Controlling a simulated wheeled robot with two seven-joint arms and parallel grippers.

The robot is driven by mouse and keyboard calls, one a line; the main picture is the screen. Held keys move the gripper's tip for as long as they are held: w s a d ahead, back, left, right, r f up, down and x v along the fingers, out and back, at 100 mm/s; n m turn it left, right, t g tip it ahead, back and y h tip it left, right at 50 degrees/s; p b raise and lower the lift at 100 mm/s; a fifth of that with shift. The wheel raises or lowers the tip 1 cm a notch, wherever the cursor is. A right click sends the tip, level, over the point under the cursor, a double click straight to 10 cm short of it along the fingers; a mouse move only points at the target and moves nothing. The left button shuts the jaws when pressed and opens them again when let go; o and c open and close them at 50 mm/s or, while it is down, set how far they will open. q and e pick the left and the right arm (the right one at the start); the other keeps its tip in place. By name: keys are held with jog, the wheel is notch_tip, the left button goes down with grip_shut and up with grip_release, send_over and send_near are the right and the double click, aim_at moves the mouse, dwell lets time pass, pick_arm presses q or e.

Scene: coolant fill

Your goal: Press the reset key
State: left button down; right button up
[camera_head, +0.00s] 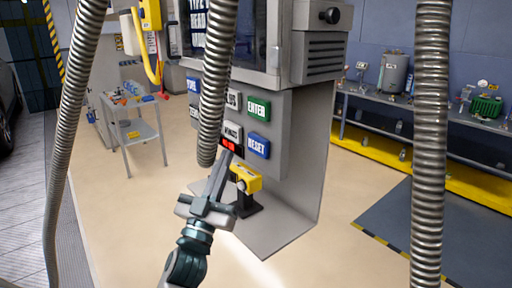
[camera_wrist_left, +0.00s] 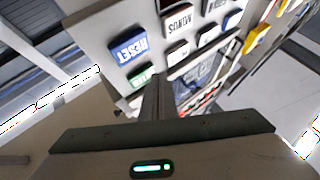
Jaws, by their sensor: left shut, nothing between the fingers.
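The reset key (camera_head: 258,146) is a blue key with white lettering, at the lower right of the key group on a grey machine panel (camera_head: 290,150). It also shows in the left wrist view (camera_wrist_left: 129,47), upper left of my fingers. My left gripper (camera_head: 226,158) is shut and empty. Its fingers point up toward the panel, with the tips left of and slightly below the reset key in the head view. In the wrist view the shut fingers (camera_wrist_left: 158,82) end beside the green key, apart from the reset key in the picture. Whether the tips touch the panel cannot be told.
The green enter key (camera_head: 259,108) is above reset, and the white minus key (camera_head: 232,132) is to its left. A yellow part on a black stand (camera_head: 246,180) is close to my gripper. Ribbed metal hoses (camera_head: 217,85) hang in front. A cart (camera_head: 132,127) stands left.

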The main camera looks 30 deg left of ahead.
aim_at(253, 139)
pick_arm(q)
jog(key=shift+w+d, duration=0.35)
jog(key=shift+w, duration=0.5)
jog(key=shift+w+d, duration=0.35)
jog(key=shift+w, duration=0.5)
jog(key=shift+w+d, duration=0.35)
jog(key=shift+w, duration=0.5)
jog(key=shift+w+d+b, duration=0.3)
jog(key=shift+w+d, duration=0.05)
jog(key=shift+w, duration=0.5)
dwell(1.1)
jog(key=shift+s, duration=0.15)
jog(key=shift+s+a, duration=0.35)
jog(key=shift+s, duration=0.4)
dwell(0.3)
jog(key=shift+s+a+p, duration=0.2)
jog(key=shift+s+a, duration=0.1)
jog(key=shift+s, duration=0.45)
jog(key=shift+s+a+p, duration=0.25)
jog(key=shift+s+a, duration=0.1)
jog(key=shift+s, duration=0.45)
jog(key=shift+s+a+p, duration=0.2)
jog(key=shift+s+a, duration=0.1)
jog(key=shift+s, duration=0.45)
